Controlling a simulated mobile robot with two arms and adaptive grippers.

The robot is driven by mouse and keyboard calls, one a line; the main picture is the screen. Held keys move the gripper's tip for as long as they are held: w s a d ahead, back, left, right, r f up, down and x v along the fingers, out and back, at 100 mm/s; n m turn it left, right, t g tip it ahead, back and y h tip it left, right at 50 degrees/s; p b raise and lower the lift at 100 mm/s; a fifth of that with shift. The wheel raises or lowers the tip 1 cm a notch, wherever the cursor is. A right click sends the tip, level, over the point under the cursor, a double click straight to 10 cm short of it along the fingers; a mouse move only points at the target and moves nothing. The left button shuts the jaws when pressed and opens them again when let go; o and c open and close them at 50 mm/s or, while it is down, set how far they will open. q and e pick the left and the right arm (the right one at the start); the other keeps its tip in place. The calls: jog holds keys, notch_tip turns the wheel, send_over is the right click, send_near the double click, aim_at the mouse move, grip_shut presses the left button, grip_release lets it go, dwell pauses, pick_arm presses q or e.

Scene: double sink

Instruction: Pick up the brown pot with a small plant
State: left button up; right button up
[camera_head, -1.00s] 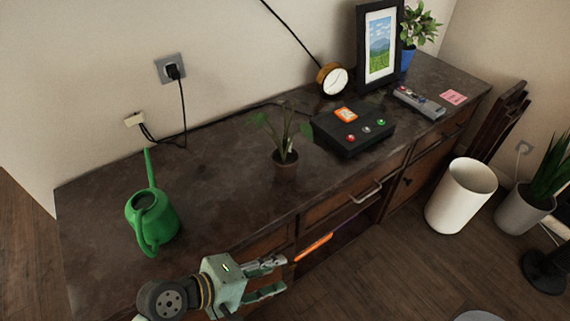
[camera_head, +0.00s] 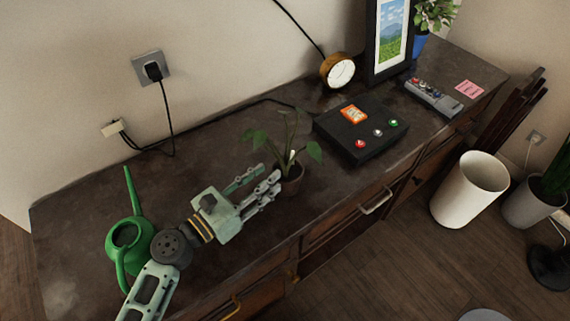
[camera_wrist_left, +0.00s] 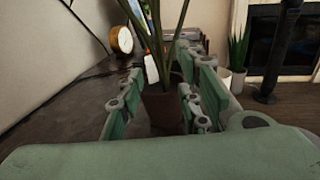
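The brown pot (camera_head: 291,184) with a small leafy plant (camera_head: 284,143) stands upright on the dark cabinet top, near its front edge. My left gripper (camera_head: 268,180) is over the cabinet top, its fingers pointing at the pot from the left. In the left wrist view, the pot (camera_wrist_left: 161,108) shows between the spread fingers (camera_wrist_left: 158,100), with the stems rising above it. The fingers look open; whether they touch the pot cannot be told. My right gripper is in neither view.
A green watering can (camera_head: 130,243) stands left, close to my left arm. A black box with buttons (camera_head: 361,131) is just right of the plant. A clock (camera_head: 337,71), picture frame (camera_head: 390,40) and remote (camera_head: 433,97) are farther back. A white bin (camera_head: 469,190) stands on the floor.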

aim_at(284, 165)
pick_arm(q)
jog(key=p+x, duration=0.1)
jog(key=x, duration=0.5)
jog(key=shift+d, duration=0.35)
jog(key=shift+w+d, duration=0.35)
jog(key=shift+d, duration=0.05)
grip_shut()
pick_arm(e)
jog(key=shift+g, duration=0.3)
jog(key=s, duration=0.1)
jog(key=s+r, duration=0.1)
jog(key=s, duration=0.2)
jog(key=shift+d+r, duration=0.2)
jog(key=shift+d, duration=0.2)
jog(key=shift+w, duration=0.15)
